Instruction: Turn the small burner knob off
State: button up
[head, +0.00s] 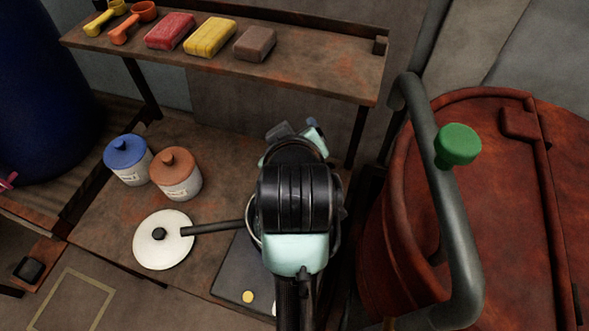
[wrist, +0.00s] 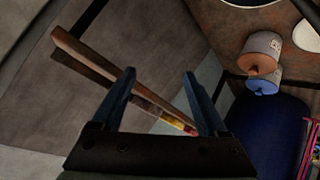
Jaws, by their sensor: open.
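A dark burner plate (head: 236,272) lies on the low bench in the head view, partly covered by my arm. A small round yellow knob (head: 248,296) shows on its front part, just left of my arm. A pot partly shows behind the arm, with its handle (head: 215,227) pointing left. My gripper (wrist: 158,73) is open and empty in the wrist view, with its two fingers apart. It faces the wall and the shelf, and the knob is not in that view. In the head view my arm hides most of the gripper.
A white lid (head: 163,246), a blue-topped jar (head: 130,170) and a brown-topped jar (head: 181,184) stand on the bench (head: 105,238). A shelf (head: 325,78) holds coloured bars and scoops. A rusty vat (head: 400,245) with a grey pipe (head: 442,215) is close on the right.

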jog(key=s+f+n+g, duration=0.4)
jog(key=s+f+g, duration=0.7)
jog(key=s+f, duration=0.8)
jog(key=f, duration=1.3)
jog(key=shift+s+f, duration=0.15)
jog(key=shift+s, duration=0.1)
jog(key=shift+c, duration=0.2)
grip_shut()
